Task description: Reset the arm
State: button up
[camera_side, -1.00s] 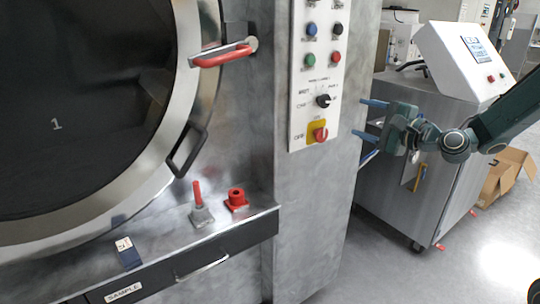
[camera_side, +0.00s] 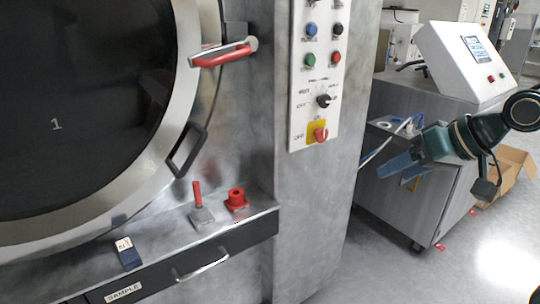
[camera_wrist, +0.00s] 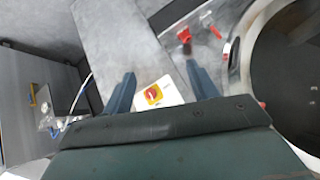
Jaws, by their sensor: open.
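My gripper (camera_side: 389,144) is on the right in the side view, in front of a steel cabinet and to the right of the washer's control panel. Its two blue fingers are apart, with nothing between them. In the wrist view my gripper (camera_wrist: 162,80) also shows its fingers spread. Beyond them lies part of the panel with the red knob on a yellow plate (camera_wrist: 153,95). The washer's control panel (camera_side: 298,100) carries several buttons, a black selector and a red knob (camera_side: 320,134).
The round washer door (camera_side: 75,110) has a red handle (camera_side: 222,55). A ledge holds a red-handled piece (camera_side: 200,208), a red fitting (camera_side: 236,199) and a dark blue block (camera_side: 128,254). A steel cabinet (camera_side: 400,215) and a cardboard box (camera_side: 512,165) stand behind my arm.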

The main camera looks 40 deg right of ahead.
jog(key=s+d+n+g+h, duration=0.1)
jog(key=s+d+n+g, duration=0.1)
jog(key=s, duration=0.9)
jog(key=shift+s+f+n+g+h, duration=0.2)
jog(key=shift+n+g+h, duration=0.2)
jog(key=shift+n+g, duration=0.15)
